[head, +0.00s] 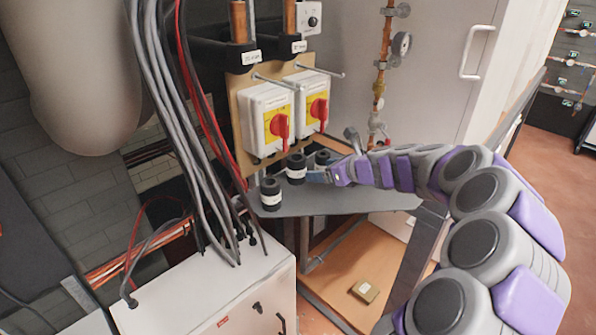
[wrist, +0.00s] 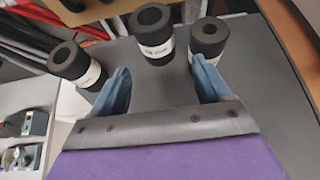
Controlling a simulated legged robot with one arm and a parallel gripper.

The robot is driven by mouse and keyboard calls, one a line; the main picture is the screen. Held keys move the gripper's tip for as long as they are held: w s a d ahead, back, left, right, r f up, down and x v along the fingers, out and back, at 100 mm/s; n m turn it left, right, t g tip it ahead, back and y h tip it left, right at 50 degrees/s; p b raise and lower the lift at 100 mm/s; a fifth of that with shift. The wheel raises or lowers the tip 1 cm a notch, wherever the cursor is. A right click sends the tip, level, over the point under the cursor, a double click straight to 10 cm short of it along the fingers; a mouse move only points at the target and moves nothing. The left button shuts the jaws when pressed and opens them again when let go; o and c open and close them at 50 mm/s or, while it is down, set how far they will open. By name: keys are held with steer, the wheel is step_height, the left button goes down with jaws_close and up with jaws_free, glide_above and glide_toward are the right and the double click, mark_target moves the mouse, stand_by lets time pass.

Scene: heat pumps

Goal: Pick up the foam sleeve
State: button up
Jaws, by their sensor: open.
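Three short black foam sleeves with white labels stand on a grey shelf (head: 340,203). In the wrist view they are the left sleeve (wrist: 72,62), the middle sleeve (wrist: 153,27) and the right sleeve (wrist: 209,37). In the head view the left sleeve (head: 270,194) stands apart, the middle sleeve (head: 296,168) is near my gripper (head: 312,175), and the third (head: 322,157) is partly hidden behind the gripper. My gripper, also in the wrist view (wrist: 162,82), is open and empty. Its blue fingers point towards the middle sleeve, which stands just beyond the fingertips.
Two switch boxes with red handles (head: 279,124) hang on a board behind the shelf. Cables (head: 185,120) and a white cabinet (head: 215,290) are at left. A copper pipe with a gauge (head: 401,44) rises behind. The shelf's right part is clear.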

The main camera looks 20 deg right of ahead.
mark_target(304, 171)
steer(key=x, duration=0.2)
steer(key=shift+w+a+f, duration=0.1)
steer(key=shift+w+f, duration=0.1)
steer(key=shift+w, duration=0.1)
steer(key=shift+w+a+f, duration=0.25)
steer(key=shift+w+a, duration=0.35)
steer(key=x, duration=0.1)
steer(key=b+x, duration=0.1)
steer(key=x, duration=0.3)
steer(key=shift+w+d, duration=0.1)
steer(key=shift+d, duration=0.2)
steer(key=shift+a, duration=0.15)
steer(key=c, duration=0.4)
